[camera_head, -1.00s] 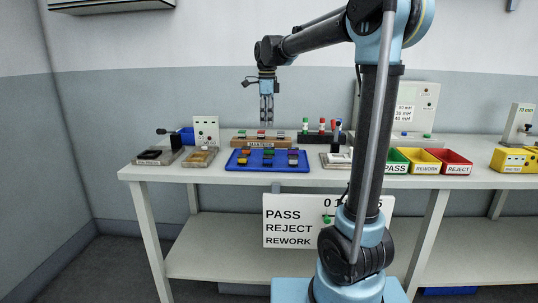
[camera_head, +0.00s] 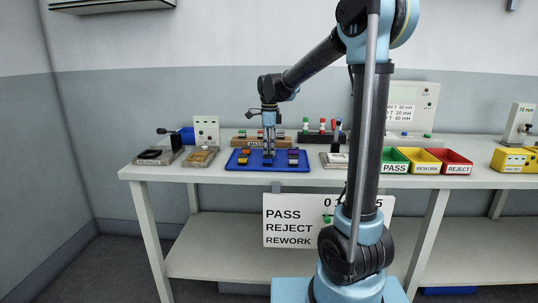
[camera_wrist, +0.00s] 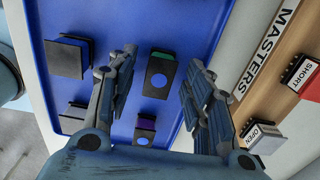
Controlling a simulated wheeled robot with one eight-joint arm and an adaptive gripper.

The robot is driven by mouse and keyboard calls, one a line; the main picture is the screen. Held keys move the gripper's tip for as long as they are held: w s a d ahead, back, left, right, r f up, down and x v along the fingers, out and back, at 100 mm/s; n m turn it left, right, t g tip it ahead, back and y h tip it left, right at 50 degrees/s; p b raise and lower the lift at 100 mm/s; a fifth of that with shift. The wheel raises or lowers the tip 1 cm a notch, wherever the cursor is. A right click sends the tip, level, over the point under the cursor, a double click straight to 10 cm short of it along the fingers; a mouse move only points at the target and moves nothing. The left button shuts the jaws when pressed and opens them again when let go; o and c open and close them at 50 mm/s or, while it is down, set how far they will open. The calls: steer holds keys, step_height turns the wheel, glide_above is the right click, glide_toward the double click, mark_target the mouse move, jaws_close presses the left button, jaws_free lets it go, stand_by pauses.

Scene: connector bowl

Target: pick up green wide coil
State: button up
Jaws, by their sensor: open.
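The green wide coil (camera_wrist: 161,55) is a dark block with a green strip and a blue round mark, seen in the wrist view. It sits on the blue tray (camera_wrist: 203,22). My gripper (camera_wrist: 163,60) is open, with one finger on either side of the coil. No clear contact shows. In the head view my gripper (camera_head: 268,152) points down over the middle of the blue tray (camera_head: 236,167) and hides the coil.
Other dark coils sit close by on the tray: a purple one (camera_wrist: 145,126) and another block (camera_wrist: 68,56). The wooden MASTERS board (camera_wrist: 258,68) lies beside the tray. Green (camera_head: 396,168), yellow (camera_head: 425,169) and red (camera_head: 456,169) bins stand to the right.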

steer(key=shift+f, duration=0.5)
jaws_close()
steer(key=shift+r, duration=0.1)
